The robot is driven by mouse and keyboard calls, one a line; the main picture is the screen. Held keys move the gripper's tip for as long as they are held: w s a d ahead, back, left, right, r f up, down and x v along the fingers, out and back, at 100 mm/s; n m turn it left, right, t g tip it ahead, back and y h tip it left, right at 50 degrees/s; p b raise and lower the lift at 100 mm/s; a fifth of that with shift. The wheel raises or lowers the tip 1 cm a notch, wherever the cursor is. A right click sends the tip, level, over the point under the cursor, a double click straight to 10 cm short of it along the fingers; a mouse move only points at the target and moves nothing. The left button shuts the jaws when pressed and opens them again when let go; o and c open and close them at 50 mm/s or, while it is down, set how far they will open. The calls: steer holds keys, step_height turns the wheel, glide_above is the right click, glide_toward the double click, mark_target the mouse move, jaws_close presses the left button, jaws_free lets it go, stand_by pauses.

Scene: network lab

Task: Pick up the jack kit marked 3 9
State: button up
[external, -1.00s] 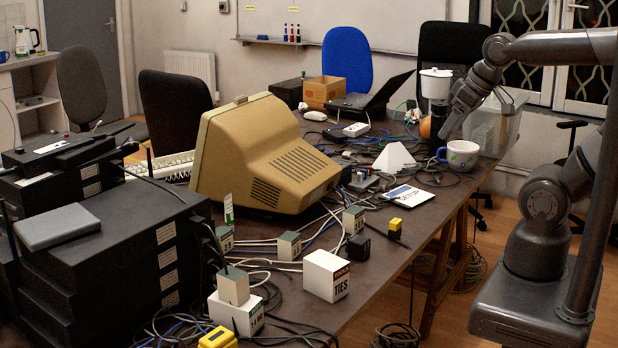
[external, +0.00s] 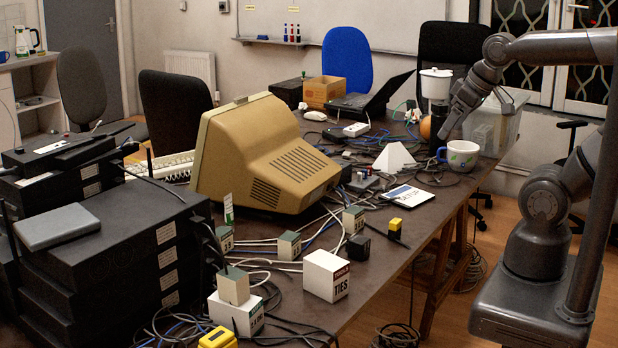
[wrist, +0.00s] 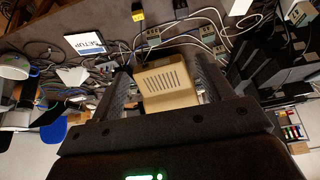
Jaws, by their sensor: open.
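Several small boxes with pale sides and grey-green tops lie among the cables: one front left (external: 233,285), one by the monitor (external: 225,238), one mid-table (external: 289,245) and one further right (external: 353,219). They look like jack kits, but their markings are too small to read, so I cannot tell which is 3 9. Similar boxes show in the wrist view, one above the monitor (wrist: 153,37) and one to its right (wrist: 220,50). My gripper (external: 443,134) is over the table's far right, well away from them. Its jaws (wrist: 162,68) are open and empty.
A large beige monitor (external: 265,160) stands mid-table. A mug (external: 462,156) stands close to my gripper. Black equipment (external: 110,250) is stacked left.

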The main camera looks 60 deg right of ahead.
steer(key=m+t+y, duration=0.1)
steer(key=m+t, duration=0.7)
steer(key=m, duration=2.7)
glide_above(227, 242)
step_height(227, 242, down, 27)
steer(key=f, duration=0.4)
steer(key=s+f, duration=0.1)
steer(key=f, duration=0.1)
steer(key=shift+d+f, duration=0.1)
steer(key=shift+f, duration=0.25)
steer(key=shift+r+x, duration=0.25)
steer(key=shift+x, duration=0.95)
steer(key=shift+w+f, duration=0.15)
steer(key=shift+w, duration=0.25)
